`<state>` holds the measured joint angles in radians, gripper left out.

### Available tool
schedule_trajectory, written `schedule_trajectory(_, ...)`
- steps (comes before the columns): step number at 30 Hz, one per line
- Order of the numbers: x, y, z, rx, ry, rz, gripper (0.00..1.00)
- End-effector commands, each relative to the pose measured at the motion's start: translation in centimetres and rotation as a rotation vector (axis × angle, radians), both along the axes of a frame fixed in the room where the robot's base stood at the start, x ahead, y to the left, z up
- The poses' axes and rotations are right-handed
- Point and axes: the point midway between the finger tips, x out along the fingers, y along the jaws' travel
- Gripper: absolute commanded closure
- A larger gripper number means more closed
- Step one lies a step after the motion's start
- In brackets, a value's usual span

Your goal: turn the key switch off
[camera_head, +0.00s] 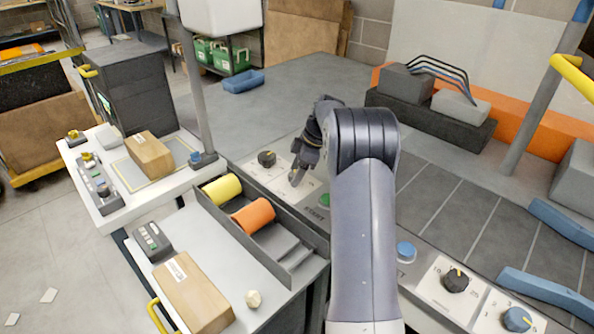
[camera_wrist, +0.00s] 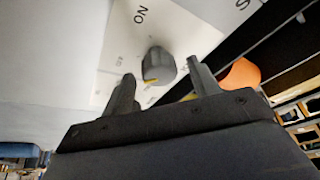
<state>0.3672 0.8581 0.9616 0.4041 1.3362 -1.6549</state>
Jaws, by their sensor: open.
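The switch is a dark grey knob (camera_head: 266,159) on a white plate (camera_head: 283,186), on the counter beside the tray of rolls. In the wrist view the knob (camera_wrist: 158,66) has a yellow mark at its lower edge. The word ON is printed above it, and smaller lettering, seemingly OFF, is to its left.
A green START button (camera_head: 325,200) is close to my gripper. The grey tray (camera_head: 310,266) holds a yellow roll (camera_head: 222,189) and an orange roll (camera_head: 253,215). A blue button (camera_head: 405,251) and more knobs (camera_head: 456,280) lie right of my arm. The counter behind is mostly clear.

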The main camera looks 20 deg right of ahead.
Motion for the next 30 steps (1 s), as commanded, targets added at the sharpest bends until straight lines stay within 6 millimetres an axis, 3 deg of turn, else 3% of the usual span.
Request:
schedule_trajectory(5, -0.1, -0.3, 0.8, -0.001, -0.003, -0.001, 0.42)
schedule_trajectory(19, -1.3, -3.4, 8.7, -0.001, -0.002, -0.001, 0.42)
schedule_trajectory(30, -1.5, -3.9, 10.0, 0.000, 0.000, -0.001, 0.42)
